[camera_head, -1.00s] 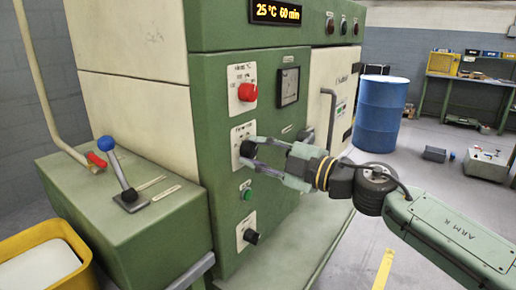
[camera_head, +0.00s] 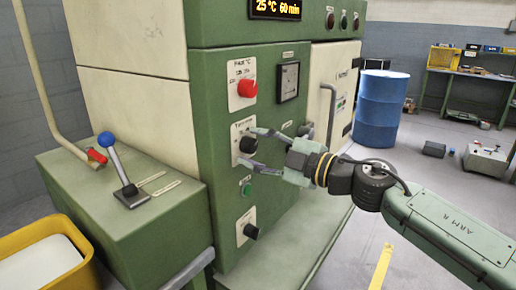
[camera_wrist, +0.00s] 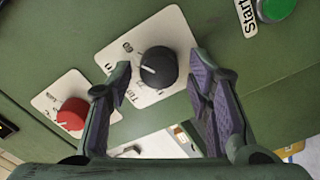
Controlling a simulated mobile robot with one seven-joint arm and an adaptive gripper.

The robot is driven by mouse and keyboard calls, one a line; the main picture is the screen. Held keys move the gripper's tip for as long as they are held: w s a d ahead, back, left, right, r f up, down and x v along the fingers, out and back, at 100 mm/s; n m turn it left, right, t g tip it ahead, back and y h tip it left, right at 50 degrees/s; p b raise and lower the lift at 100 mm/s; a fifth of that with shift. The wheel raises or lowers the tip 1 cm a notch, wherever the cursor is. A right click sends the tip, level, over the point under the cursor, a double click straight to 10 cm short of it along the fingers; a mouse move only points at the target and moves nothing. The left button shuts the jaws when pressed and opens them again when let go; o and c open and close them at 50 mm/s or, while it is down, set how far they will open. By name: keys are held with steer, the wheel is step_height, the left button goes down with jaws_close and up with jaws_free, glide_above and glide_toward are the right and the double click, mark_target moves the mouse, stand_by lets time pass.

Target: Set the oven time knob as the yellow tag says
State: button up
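The oven time knob (camera_head: 247,145) is a black round knob on a white dial plate, below a red knob (camera_head: 247,89). In the wrist view the black knob (camera_wrist: 158,67) has a white pointer line, directed to the picture's left and slightly up. My gripper (camera_head: 249,147) is open at the knob, one finger above it and one below. In the wrist view the fingers (camera_wrist: 158,75) stand on either side of the knob, with gaps visible. The oven display (camera_head: 275,9) reads 25 °C 60 min. I cannot make out a yellow tag.
A green button (camera_head: 246,189) and another black knob (camera_head: 251,231) sit lower on the panel. The oven door handle (camera_head: 329,112) stands out on the right. A blue-handled lever (camera_head: 119,165) is at left. A blue drum (camera_head: 381,108) stands behind my arm.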

steer(key=shift+d, duration=0.1)
steer(key=v, duration=1.1)
steer(key=shift+s+d, duration=0.25)
steer(key=shift+d, duration=0.05)
